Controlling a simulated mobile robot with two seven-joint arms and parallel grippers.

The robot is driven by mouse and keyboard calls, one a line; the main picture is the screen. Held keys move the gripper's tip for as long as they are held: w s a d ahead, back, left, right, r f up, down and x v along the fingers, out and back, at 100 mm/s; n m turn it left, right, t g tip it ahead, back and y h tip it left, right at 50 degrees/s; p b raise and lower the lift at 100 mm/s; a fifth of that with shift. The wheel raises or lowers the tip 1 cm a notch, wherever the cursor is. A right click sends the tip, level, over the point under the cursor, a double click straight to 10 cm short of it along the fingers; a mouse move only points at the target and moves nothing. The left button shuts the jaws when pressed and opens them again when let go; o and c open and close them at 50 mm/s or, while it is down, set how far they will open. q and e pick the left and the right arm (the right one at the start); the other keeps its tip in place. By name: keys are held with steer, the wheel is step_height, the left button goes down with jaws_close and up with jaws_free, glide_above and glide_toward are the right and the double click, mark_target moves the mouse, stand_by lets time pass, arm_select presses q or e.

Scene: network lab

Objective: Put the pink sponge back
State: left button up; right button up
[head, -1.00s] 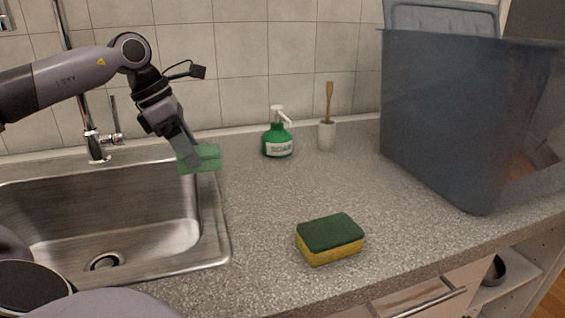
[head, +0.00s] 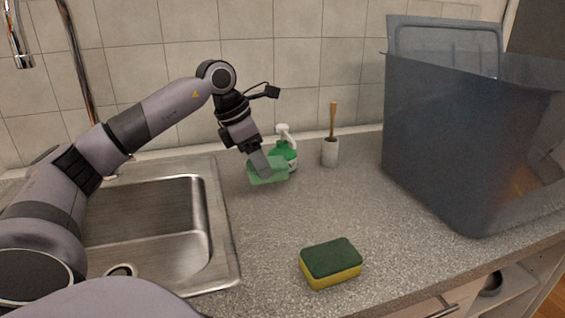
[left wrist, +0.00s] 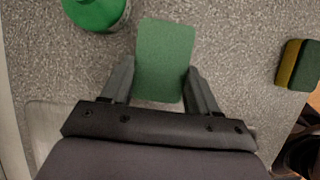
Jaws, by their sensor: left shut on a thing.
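My left gripper (head: 262,168) is shut on a plain green sponge (head: 274,173), just in front of the green soap bottle (head: 284,152). In the left wrist view the held sponge (left wrist: 165,58) sits between the two fingers (left wrist: 162,88), with the bottle (left wrist: 97,12) close by on the left. I cannot tell whether the held sponge touches the counter. A yellow sponge with a dark green top (head: 331,263) lies on the counter nearer the front; it also shows at the right in the left wrist view (left wrist: 299,64). No pink sponge shows. My right gripper is out of view.
A steel sink (head: 225,225) with a tap lies on the left. A white cup (head: 330,153) with a wooden-handled brush stands right of the soap bottle. A large dark blue bin (head: 435,140) fills the right of the counter.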

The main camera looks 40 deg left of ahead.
mark_target(278, 161)
arm_select(q)
steer(key=w, duration=0.1)
steer(key=w+d, duration=0.1)
steer(key=w, duration=0.1)
steer(key=w+d+p, duration=0.1)
steer(key=shift+w+d+r, duration=0.1)
steer(key=shift+w+d, duration=0.1)
steer(key=shift+w, duration=0.1)
steer(key=shift+f, duration=1.85)
steer(key=shift+f, duration=0.1)
steer(key=o, duration=0.7)
steer(key=shift+c, duration=0.2)
steer(key=v, duration=1.2)
steer(key=shift+p, duration=0.4)
steer(key=shift+d, duration=0.1)
